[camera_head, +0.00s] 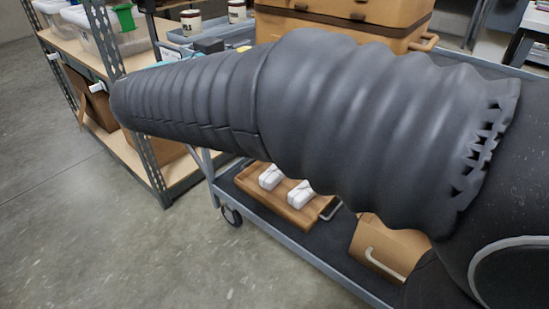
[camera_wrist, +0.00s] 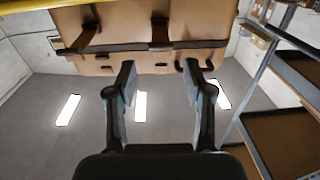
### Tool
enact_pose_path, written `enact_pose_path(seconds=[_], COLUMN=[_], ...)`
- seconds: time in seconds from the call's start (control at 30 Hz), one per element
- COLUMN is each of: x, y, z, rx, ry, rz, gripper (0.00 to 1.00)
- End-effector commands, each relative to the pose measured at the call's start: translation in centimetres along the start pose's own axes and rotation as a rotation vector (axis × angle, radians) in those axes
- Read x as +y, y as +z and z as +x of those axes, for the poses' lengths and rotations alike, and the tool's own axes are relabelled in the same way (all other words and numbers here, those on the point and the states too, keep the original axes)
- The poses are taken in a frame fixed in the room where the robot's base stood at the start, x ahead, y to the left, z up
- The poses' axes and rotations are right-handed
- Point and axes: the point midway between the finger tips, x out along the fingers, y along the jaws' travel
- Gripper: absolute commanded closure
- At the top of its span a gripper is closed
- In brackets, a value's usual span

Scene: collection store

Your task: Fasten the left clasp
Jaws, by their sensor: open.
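A tan case (camera_wrist: 125,28) with a dark seam band fills the top of the wrist view, which appears upside down. Two dark brown clasps or straps cross its face: one at the left (camera_wrist: 82,40) and one near the middle (camera_wrist: 160,33). I cannot tell whether either is fastened. My gripper (camera_wrist: 158,76) is open and empty, its fingertips overlapping the case's edge in the picture, near the middle clasp. Contact cannot be made out. In the head view the tan case (camera_head: 350,10) stands behind my arm, which hides its front and my gripper.
The case stands on a grey cart (camera_head: 280,232). Its lower shelf holds a wooden tray (camera_head: 255,198) with white bundles and a tan box (camera_head: 392,247). Shelving (camera_head: 150,170) stands at the left. The concrete floor (camera_head: 80,240) at the lower left is clear.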

Motion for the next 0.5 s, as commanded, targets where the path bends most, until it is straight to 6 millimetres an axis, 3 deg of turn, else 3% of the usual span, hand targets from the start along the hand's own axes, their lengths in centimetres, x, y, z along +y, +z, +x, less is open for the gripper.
enact_pose_path(seconds=[0.3, 0.5], x=[-0.1, -0.4], y=[0.1, 2.1], z=[-5.6, -5.2], rx=[0.0, -0.076], ry=[-0.004, -0.037], rz=[-0.001, -0.222], gripper=[0.48, 0.48])
